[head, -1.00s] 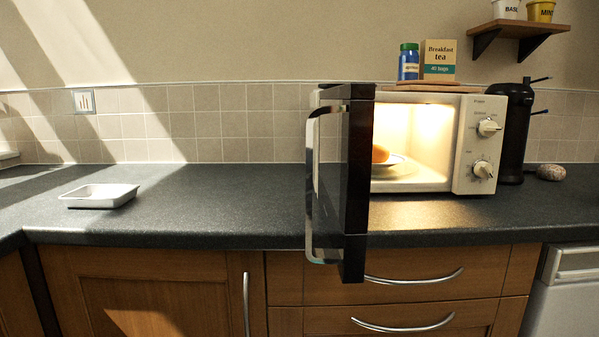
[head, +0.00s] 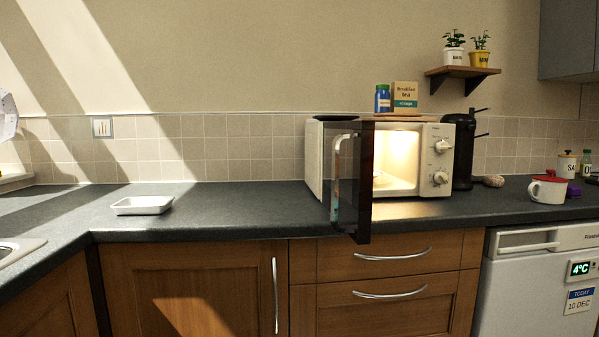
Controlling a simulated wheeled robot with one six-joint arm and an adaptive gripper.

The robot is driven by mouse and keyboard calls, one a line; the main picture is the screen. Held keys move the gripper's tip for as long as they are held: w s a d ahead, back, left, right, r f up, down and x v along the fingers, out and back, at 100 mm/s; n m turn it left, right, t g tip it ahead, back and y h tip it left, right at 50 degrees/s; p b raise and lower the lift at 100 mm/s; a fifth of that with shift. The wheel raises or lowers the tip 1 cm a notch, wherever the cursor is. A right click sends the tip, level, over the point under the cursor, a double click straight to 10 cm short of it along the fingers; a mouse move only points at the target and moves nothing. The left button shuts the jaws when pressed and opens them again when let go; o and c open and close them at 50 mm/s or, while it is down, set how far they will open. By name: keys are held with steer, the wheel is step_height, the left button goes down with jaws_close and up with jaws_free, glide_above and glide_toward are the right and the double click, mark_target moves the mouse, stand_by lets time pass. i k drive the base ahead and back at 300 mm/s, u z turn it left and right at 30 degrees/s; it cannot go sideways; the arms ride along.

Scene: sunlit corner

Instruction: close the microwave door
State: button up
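The cream microwave (head: 438,187) stands on the dark worktop, right of the middle in the head view. Its dark door (head: 357,215) is open and swung out toward me, past the worktop's front edge. The silver curved door handle (head: 336,180) is on the left side of the door as seen here. The lit interior (head: 404,160) shows, with part of a plate (head: 381,180) inside; the door hides the rest. My gripper is not in view.
A white tray (head: 142,205) sits on the worktop at left, with clear worktop between it and the microwave. A black machine (head: 464,150) stands close at the microwave's right. A red-lidded white mug (head: 547,190) is farther right. A jar (head: 382,99) and tea box (head: 405,96) stand on top.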

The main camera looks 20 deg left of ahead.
mark_target(347, 147)
steer(key=u, duration=0.75)
steer(key=i, duration=1.05)
steer(key=z, duration=1.45)
steer(key=k, duration=1.15)
steer(key=u, duration=0.7)
